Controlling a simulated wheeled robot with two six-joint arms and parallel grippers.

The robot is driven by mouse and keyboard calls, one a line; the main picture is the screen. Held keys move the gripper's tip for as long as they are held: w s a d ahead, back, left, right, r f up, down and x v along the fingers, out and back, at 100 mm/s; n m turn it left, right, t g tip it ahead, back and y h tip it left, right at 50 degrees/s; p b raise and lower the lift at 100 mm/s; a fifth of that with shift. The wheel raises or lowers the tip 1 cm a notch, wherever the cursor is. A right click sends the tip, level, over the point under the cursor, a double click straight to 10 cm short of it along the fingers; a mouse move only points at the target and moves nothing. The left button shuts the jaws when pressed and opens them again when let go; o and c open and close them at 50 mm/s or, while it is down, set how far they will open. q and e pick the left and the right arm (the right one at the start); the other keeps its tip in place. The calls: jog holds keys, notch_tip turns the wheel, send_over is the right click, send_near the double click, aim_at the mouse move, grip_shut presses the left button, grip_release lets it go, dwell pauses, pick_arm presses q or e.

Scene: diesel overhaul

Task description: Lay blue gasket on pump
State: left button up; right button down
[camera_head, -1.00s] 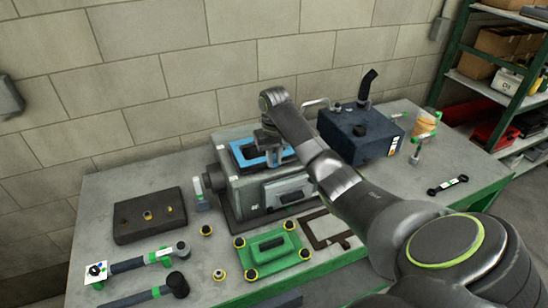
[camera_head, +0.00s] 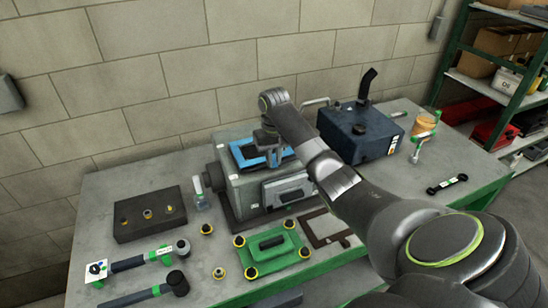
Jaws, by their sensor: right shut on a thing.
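The blue gasket (camera_head: 246,163) is a flat rectangular frame at the top of the grey pump (camera_head: 238,192), around its dark top opening. It looks level and in line with the pump's top; I cannot tell whether it touches all round. My right gripper (camera_head: 276,160) points down at the gasket's right part and is shut on it. The gripper and wrist hide part of the gasket's right side. My left gripper is not in view.
A green cover (camera_head: 271,245) with yellow-and-black corner knobs lies in front of the pump, beside a brown gasket (camera_head: 322,229). A dark tank (camera_head: 362,133) stands right of the pump. A dark block (camera_head: 149,213) and hammers (camera_head: 146,258) lie to the left.

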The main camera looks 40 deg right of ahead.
jog(key=shift+f, duration=0.8)
dwell(0.6)
jog(key=c, duration=1.3)
grip_release()
jog(key=shift+r, duration=0.1)
